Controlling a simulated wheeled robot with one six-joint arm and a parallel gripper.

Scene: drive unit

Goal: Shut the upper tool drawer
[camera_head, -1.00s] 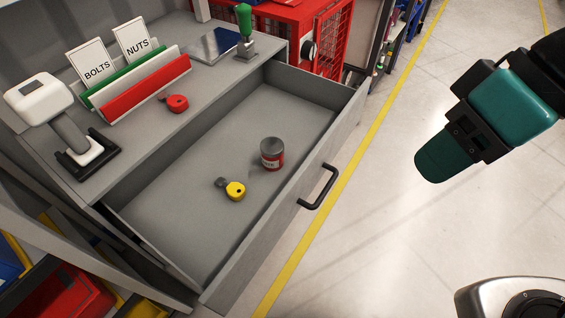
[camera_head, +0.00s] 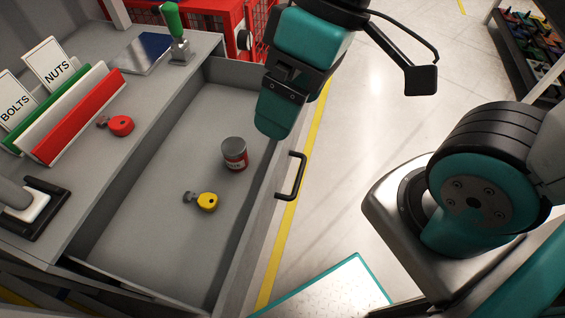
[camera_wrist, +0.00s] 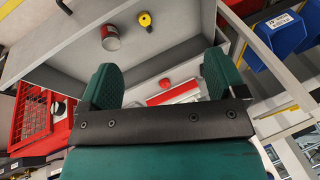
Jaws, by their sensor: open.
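The upper tool drawer (camera_head: 150,205) stands pulled out from the grey cabinet, with its black bar handle (camera_head: 292,177) on the front panel. My teal gripper (camera_head: 272,128) hangs at the drawer's front panel, left of and beyond the handle in the head view, and hides part of the panel. In the wrist view my gripper (camera_wrist: 160,85) shows two spread teal fingers with nothing between them.
A red mesh cabinet (camera_head: 230,22) stands behind. Open floor (camera_head: 355,130) lies to the right.

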